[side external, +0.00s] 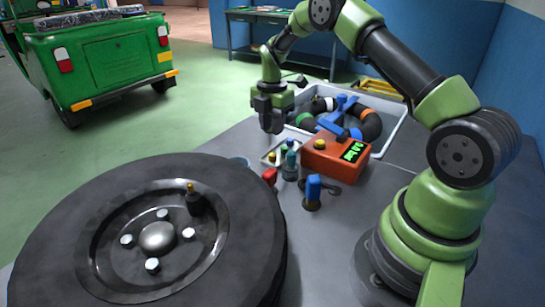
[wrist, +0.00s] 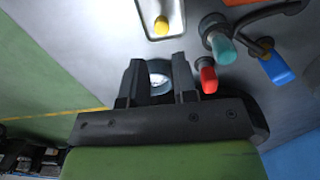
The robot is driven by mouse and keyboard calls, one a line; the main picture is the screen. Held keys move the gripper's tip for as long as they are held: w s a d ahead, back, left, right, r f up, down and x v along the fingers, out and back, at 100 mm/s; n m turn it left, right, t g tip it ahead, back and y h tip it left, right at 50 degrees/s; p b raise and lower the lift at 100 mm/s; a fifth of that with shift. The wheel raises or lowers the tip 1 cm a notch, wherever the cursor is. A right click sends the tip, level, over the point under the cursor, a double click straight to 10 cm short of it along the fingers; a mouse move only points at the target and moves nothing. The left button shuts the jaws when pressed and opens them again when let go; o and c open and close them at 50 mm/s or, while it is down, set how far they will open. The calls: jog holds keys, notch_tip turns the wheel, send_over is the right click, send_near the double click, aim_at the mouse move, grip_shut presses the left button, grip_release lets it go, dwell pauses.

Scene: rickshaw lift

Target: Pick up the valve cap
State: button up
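A small yellow piece, which looks like the valve cap (wrist: 162,26), sits in a small pale tray (wrist: 147,30) at the top of the wrist view. It also shows in the side view (side external: 271,156). My gripper (side external: 271,124) hangs with its fingers down, in the air near the tray. In the wrist view, the fingers (wrist: 158,68) are apart and hold nothing; the tray lies beyond their tips.
A round dish (wrist: 160,80) shows between the fingers, below them. Teal-topped (side external: 291,163), red (side external: 270,177) and blue (side external: 313,188) items stand near the tray. An orange box (side external: 335,160) and a large grey bin (side external: 393,130) with tubes are behind. A green rickshaw (side external: 105,65) stands at back left.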

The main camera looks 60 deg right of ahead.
aim_at(273, 153)
notch_tip(273, 153, down, 8)
jog(key=shift+s+d+f, duration=0.1)
jog(key=shift+d+f, duration=0.05)
jog(key=shift+f, duration=0.1)
jog(key=c, duration=0.4)
